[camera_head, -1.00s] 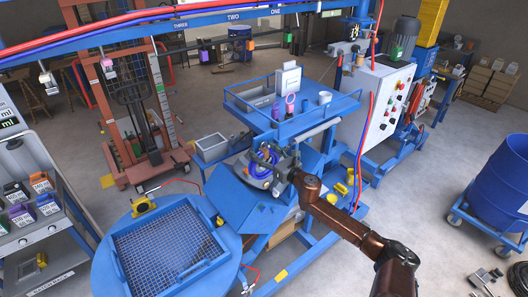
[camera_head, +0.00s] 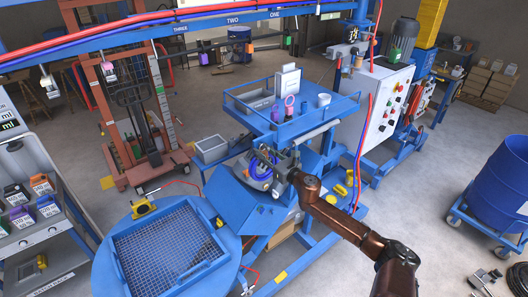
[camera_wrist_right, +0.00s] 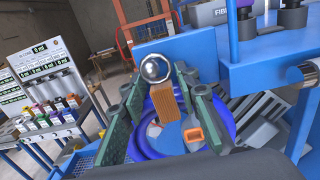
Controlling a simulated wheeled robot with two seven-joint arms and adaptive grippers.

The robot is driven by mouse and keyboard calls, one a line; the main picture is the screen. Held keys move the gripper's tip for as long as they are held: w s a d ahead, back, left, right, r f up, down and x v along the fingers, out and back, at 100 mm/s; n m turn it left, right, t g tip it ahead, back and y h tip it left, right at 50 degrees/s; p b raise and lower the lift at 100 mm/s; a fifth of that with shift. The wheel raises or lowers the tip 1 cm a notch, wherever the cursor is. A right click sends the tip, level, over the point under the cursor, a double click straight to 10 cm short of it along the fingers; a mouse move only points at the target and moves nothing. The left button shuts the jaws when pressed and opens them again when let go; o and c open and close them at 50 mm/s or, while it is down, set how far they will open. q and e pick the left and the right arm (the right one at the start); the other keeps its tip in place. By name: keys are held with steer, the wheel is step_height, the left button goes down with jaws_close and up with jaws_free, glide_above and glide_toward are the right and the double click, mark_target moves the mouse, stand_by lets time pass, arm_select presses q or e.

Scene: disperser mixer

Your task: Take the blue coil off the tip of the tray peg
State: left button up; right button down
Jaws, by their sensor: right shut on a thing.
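The blue coil (camera_head: 261,170) is a ring of blue hose in the middle of the head view, by the tilted blue panel. In the right wrist view the coil (camera_wrist_right: 160,146) lies low between my fingers and shows again beyond the right one. Whether the coil still rings the peg is hard to tell. My left gripper is not in view.
A blue railed shelf (camera_head: 292,130) with a purple item and a cup stands just behind the gripper. A round blue table with a mesh tray (camera_head: 120,258) is at front left. A white control cabinet (camera_head: 378,90) stands back right. Floor at right is partly clear.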

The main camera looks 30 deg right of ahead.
steer(key=shift+d+r+p, duration=0.1)
steer(key=shift+r+p, duration=0.2)
steer(key=shift+r, duration=0.1)
steer(key=shift+w+r+p, duration=0.1)
steer(key=shift+r+p, duration=0.25)
steer(key=shift+r, duration=0.55)
steer(key=shift+f, duration=0.2)
